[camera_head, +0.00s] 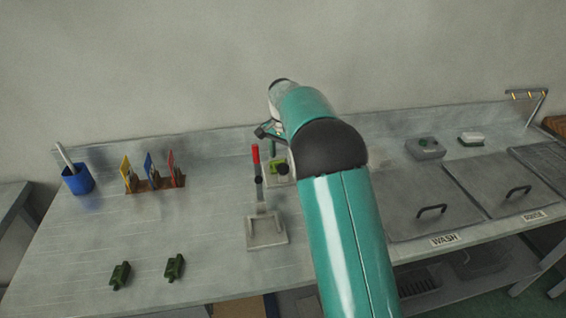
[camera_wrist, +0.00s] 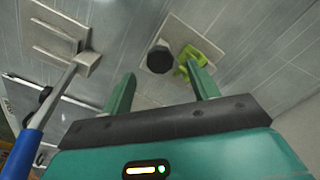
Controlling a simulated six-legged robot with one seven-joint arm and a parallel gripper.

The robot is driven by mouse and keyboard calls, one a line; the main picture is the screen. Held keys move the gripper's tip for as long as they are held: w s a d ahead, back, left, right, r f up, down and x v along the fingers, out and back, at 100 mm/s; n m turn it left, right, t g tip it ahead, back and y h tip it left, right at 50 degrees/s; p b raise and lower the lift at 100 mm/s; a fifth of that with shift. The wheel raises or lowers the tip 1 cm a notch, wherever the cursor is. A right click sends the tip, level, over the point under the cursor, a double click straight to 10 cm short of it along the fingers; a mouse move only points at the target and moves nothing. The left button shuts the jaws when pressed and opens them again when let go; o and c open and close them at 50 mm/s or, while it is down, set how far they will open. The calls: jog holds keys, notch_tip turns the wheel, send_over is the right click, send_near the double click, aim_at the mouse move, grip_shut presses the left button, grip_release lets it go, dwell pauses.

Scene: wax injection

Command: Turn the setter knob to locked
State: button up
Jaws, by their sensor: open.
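The setter knob, a round black knob (camera_wrist: 160,58), stands on a pale square plate (camera_wrist: 178,30) in the wrist view. A bright green piece (camera_wrist: 196,56) sits on the plate just right of the knob. My gripper (camera_wrist: 161,86) is open and empty, with one green finger on each side of the knob's position in the picture. The right finger overlaps the green piece in view; I cannot tell whether they touch. In the head view the knob (camera_head: 283,169) shows at the edge of my arm, which hides part of the plate. The knob's markings are not readable.
A lever with a red handle (camera_head: 256,155) stands left of the knob; a blue-looking handle (camera_wrist: 32,132) shows in the wrist view. A blue cup (camera_head: 78,180), a coloured rack (camera_head: 152,183) and two dark green pieces (camera_head: 120,275) are left. Lidded basins (camera_head: 410,205) are right.

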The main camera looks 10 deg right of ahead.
aim_at(283, 167)
notch_tip(283, 167, up, 10)
dwell(0.3)
